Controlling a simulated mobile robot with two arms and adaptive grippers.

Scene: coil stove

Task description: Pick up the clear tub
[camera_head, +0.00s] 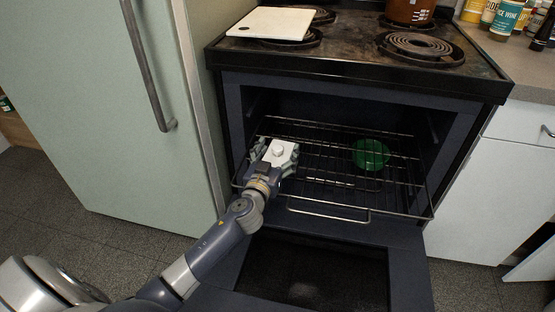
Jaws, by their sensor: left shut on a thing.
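My left gripper (274,157) reaches into the open oven, over the left front part of the wire rack. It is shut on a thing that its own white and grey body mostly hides. Only faint pale edges show beside the fingers, so the clear tub's outline cannot be made out well. I cannot tell whether the held thing touches the rack. My right gripper is not in view.
A green see-through round thing (370,154) sits on the oven rack (330,211), right of the gripper. The oven door (310,275) is open below. A white board (270,23) lies on the stove top. A fridge (95,110) stands close on the left.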

